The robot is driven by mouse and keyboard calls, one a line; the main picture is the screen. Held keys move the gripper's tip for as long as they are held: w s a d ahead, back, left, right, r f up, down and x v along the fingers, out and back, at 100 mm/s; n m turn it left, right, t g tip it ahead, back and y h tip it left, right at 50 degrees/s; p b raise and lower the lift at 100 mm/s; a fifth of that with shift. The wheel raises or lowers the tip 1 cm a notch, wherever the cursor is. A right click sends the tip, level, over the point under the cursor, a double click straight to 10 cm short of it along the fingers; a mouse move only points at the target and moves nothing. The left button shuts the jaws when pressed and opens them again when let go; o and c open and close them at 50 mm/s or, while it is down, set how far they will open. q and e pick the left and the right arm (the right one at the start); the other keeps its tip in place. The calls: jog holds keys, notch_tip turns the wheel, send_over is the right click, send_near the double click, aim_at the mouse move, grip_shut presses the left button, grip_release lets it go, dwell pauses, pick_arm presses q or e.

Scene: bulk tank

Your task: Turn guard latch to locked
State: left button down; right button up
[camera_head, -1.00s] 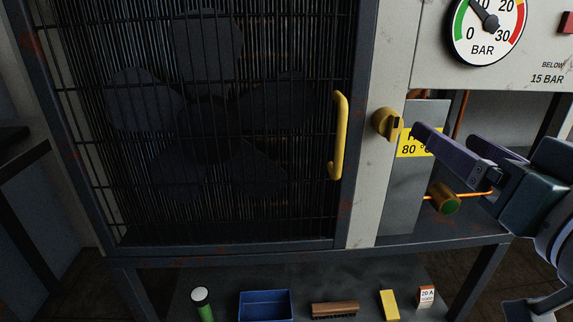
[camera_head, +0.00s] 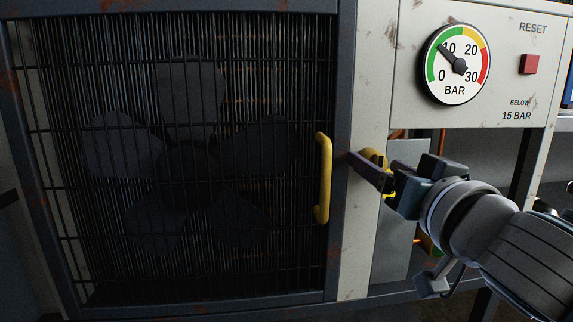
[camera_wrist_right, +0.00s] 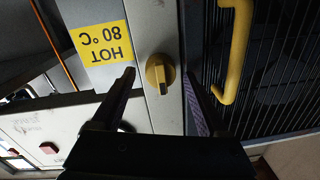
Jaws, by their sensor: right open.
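The yellow guard latch (camera_head: 374,158) is a round knob on the pale post right of the guard door, partly hidden behind my right gripper in the head view. In the right wrist view the latch (camera_wrist_right: 160,74) shows whole, with a raised grip bar that has a dark end. My right gripper (camera_head: 368,170) is open at the latch. In the wrist view its two fingers (camera_wrist_right: 158,82) stand on either side of the knob, with gaps between; I cannot tell how far the tips are from it in depth. My left gripper is not in view.
The mesh guard door (camera_head: 180,292) with a yellow handle (camera_head: 323,178) is left of the latch, a fan behind it. A pressure gauge (camera_head: 455,64) and a red reset button (camera_head: 529,64) are above right. A yellow hot label (camera_wrist_right: 102,42) is beside the latch.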

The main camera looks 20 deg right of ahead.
grip_shut()
dwell(0.7)
